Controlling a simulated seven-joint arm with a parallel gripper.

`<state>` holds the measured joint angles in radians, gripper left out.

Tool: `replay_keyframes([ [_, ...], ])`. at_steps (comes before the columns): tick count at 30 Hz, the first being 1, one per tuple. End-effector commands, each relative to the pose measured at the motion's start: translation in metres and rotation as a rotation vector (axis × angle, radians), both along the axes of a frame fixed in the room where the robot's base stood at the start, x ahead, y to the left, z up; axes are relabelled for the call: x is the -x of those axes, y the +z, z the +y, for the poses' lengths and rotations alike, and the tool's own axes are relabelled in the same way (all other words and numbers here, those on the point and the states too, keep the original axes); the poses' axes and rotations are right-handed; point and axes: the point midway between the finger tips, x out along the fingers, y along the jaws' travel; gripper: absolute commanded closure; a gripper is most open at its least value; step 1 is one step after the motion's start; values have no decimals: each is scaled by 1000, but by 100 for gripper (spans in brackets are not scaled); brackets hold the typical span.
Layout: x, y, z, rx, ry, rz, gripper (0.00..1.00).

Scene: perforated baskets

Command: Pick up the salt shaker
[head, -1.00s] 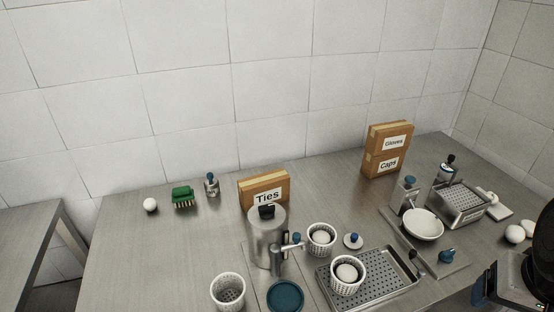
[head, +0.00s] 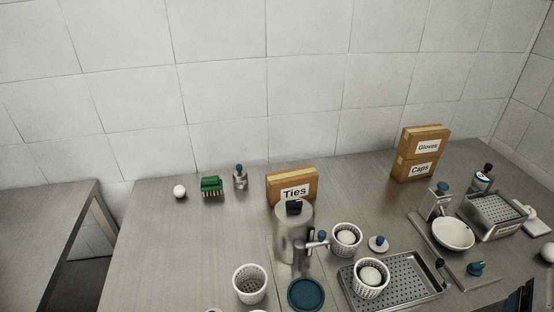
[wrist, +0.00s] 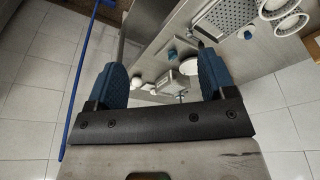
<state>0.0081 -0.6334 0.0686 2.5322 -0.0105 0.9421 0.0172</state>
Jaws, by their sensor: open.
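A small metal shaker with a blue top (head: 240,179), which looks like the salt shaker, stands upright at the back left of the steel table, between a green brush and the Ties box. I cannot confirm from its look that it holds salt. I cannot make it out in the wrist view. My gripper (wrist: 162,62) is open in the wrist view, its two blue fingers apart with nothing held between them. It is above the table's edge, apart from the items below. Only a dark piece, probably my arm, shows at the head view's lower right corner.
The green brush (head: 212,186) and a white ball (head: 180,191) are left of the shaker. The Ties box (head: 292,187) and a metal pot (head: 293,235) are right of it. Baskets, a perforated tray (head: 404,280) and a white bowl (head: 453,233) crowd the right. The left front is bare.

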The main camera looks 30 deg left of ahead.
Motion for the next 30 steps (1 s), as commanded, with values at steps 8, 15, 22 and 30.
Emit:
replay_keyframes([
  [8, 0, 0, 0, 0, 0, 0, 23],
  [15, 0, 0, 0, 0, 0, 0, 43],
  [22, 0, 0, 0, 0, 0, 0, 50],
  [30, -10, 1, 6, -7, 17, -14, 50],
])
